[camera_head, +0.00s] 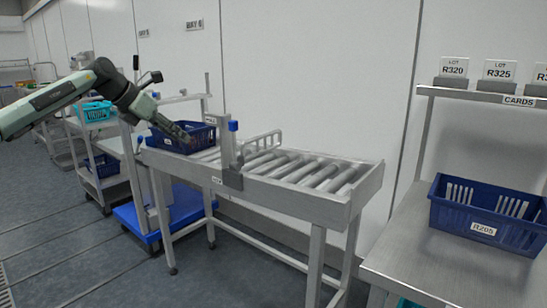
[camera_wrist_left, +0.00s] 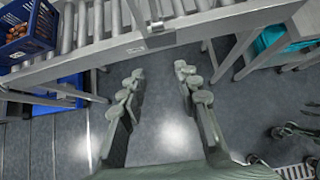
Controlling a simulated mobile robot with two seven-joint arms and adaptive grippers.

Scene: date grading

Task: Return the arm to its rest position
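My left arm comes in from the left in the head view. Its gripper (camera_head: 182,133) shows in front of a dark blue crate (camera_head: 203,140) on the roller conveyor (camera_head: 280,195). In the left wrist view the left gripper (camera_wrist_left: 158,86) has its two fingers spread well apart. Only grey floor shows between them, so it is empty. It is beside the conveyor frame (camera_wrist_left: 190,27), apart from it. A blue crate with brown dates (camera_wrist_left: 20,47) sits on the rollers at upper left there. My right gripper is in neither view.
A metal table (camera_head: 400,255) at right carries a blue crate marked R205 (camera_head: 460,215). Card holders (camera_head: 453,83) stand on the shelf above. A blue wheeled dolly (camera_head: 185,208) and a rack with a teal crate (camera_head: 95,112) are at left. The left floor (camera_head: 40,210) is clear.

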